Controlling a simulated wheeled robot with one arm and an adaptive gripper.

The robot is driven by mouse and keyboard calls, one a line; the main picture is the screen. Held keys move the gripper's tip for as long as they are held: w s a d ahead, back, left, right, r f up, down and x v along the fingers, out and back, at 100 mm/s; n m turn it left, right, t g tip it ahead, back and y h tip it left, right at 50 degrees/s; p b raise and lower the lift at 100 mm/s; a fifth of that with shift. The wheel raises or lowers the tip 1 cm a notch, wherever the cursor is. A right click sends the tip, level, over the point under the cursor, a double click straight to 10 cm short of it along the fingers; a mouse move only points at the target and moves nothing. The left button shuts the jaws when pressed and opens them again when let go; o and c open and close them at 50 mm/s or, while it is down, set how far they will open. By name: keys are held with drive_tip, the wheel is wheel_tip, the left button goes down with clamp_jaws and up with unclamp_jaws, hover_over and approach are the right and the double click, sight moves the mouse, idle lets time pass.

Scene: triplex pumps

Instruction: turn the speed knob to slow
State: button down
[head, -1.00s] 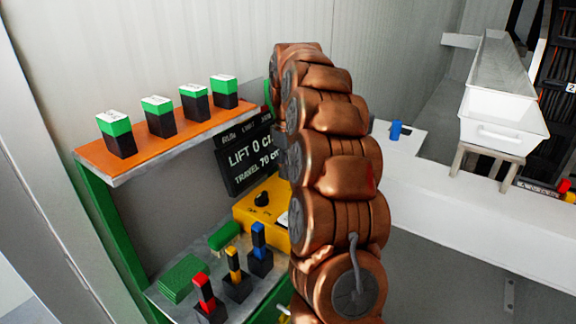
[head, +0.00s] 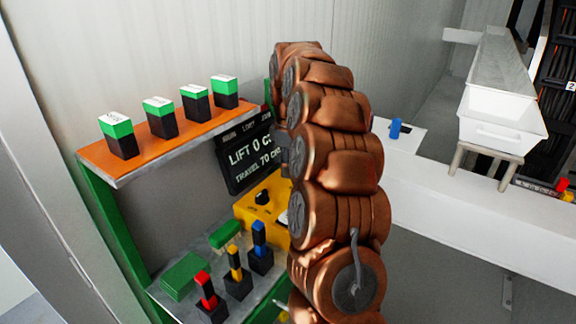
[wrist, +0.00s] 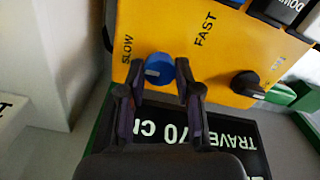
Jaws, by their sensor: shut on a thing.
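In the wrist view, the blue speed knob (wrist: 159,69) sits on the yellow control box (wrist: 190,35) between the printed words SLOW (wrist: 128,50) and FAST (wrist: 205,29). A white mark on the knob points to the picture's left, toward the SLOW side. My gripper (wrist: 160,74) is shut on the knob, one finger on each side. In the head view, part of the yellow box (head: 250,214) shows, but my arm hides the blue knob and my gripper.
A black knob (wrist: 246,82) is close by on the same box. A dark display (head: 250,158) reading LIFT and TRAVEL 70 stands behind it. Red (head: 205,290), yellow (head: 236,265) and blue (head: 259,238) levers stand on the lower shelf. Several green-black blocks sit on the orange shelf (head: 200,128).

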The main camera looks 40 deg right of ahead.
drive_tip(key=c, duration=1.1)
unclamp_jaws()
drive_tip(key=shift+r, duration=0.1)
drive_tip(key=shift+r, duration=3.7)
